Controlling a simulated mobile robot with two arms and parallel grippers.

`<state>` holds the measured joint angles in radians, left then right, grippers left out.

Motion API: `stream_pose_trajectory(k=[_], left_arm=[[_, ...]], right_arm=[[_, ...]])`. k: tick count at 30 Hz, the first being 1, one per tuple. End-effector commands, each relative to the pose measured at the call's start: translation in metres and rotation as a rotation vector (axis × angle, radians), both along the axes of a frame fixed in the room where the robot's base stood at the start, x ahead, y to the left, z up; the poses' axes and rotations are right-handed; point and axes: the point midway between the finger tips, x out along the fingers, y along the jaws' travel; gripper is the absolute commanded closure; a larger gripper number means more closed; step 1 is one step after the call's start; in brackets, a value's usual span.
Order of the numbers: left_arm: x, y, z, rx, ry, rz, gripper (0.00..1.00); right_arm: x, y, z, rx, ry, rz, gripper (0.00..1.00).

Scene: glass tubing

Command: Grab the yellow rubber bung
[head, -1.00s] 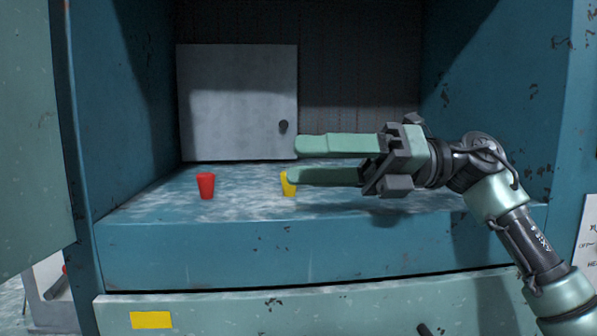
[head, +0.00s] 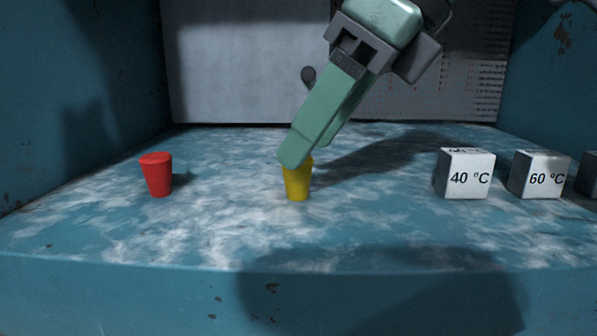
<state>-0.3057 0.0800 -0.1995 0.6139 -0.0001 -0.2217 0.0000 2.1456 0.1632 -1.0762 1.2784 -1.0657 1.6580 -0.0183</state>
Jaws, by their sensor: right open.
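The yellow rubber bung (head: 298,184) stands upright on the blue, white-streaked shelf, near the middle of the head view. My right gripper (head: 305,152) comes down from the upper right with its pale green fingers slanting to the lower left. The fingers are open, and one lies in front of the other from here. The near fingertip covers the top of the bung. I cannot tell whether either finger touches it. My left gripper is not in view.
A red bung (head: 157,175) stands to the left on the shelf (head: 230,225). White blocks marked 40 °C (head: 466,174) and 60 °C (head: 540,175) stand to the right, with another cut off at the edge.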

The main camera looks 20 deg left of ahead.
Motion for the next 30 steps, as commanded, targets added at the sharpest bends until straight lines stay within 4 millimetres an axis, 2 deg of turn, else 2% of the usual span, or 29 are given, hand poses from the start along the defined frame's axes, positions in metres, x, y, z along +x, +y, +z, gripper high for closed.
stream_pose_trajectory(k=[3,7,16,17,22,23,30], left_arm=[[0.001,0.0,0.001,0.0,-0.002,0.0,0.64],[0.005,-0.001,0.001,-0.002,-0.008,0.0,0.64],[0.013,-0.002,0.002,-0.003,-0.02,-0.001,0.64],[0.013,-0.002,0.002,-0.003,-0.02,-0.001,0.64],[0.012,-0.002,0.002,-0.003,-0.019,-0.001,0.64],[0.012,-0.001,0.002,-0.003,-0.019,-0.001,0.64],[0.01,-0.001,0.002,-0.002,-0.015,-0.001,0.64]], right_arm=[[-0.001,0.01,-0.018,-0.003,0.002,0.002,0.45],[0.0,0.018,-0.031,-0.001,0.003,0.002,0.45],[0.0,0.021,-0.035,0.001,0.002,0.002,0.45],[0.0,0.021,-0.035,0.001,0.002,0.002,0.5],[0.0,0.021,-0.035,0.001,0.002,0.002,0.98],[0.0,0.021,-0.035,0.001,0.002,0.002,1.0],[0.0,0.021,-0.034,0.001,0.002,0.002,1.0]])
